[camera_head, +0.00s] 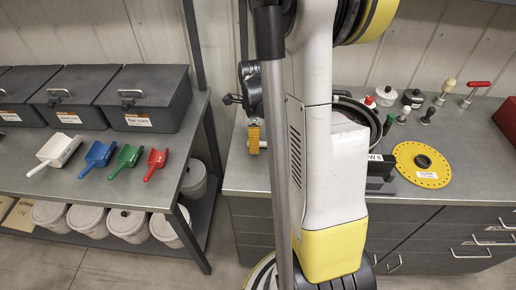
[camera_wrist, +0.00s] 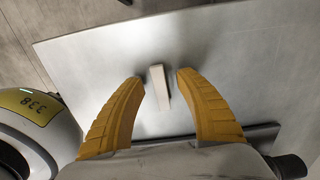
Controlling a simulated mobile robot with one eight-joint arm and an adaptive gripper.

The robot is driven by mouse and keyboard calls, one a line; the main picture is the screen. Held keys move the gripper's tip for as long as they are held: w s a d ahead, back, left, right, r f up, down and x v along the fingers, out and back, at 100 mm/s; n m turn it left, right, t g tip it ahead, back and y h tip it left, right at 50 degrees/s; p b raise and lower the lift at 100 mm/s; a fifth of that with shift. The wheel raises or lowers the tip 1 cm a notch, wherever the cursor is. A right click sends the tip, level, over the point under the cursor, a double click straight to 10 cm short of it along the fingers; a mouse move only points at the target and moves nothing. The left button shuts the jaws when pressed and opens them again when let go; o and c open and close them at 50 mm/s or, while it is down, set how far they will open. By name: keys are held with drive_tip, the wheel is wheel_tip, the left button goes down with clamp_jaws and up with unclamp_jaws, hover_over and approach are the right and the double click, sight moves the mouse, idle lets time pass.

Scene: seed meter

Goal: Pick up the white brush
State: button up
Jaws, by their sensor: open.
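In the wrist view a narrow pale block (camera_wrist: 160,86), likely the white brush, stands out against the grey worktop (camera_wrist: 240,60). My gripper (camera_wrist: 160,77) has its two orange fingers spread, one on each side of this block. A gap shows between the block and each finger, so nothing is held. How high the fingers are above the worktop is hard to tell. In the head view my gripper (camera_head: 254,137) is over the left end of the right-hand bench, partly behind my arm. The brush cannot be made out clearly there.
The right-hand bench (camera_head: 460,185) carries a yellow disc (camera_head: 421,164) and several stamps and knobs behind it. A separate shelf (camera_head: 110,188) on the left holds white (camera_head: 55,151), blue, green and red scoops before dark boxes. A floor gap separates the two.

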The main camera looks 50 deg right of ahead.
drive_tip(key=shift+f, duration=0.4)
drive_tip(key=shift+r, duration=0.1)
clamp_jaws()
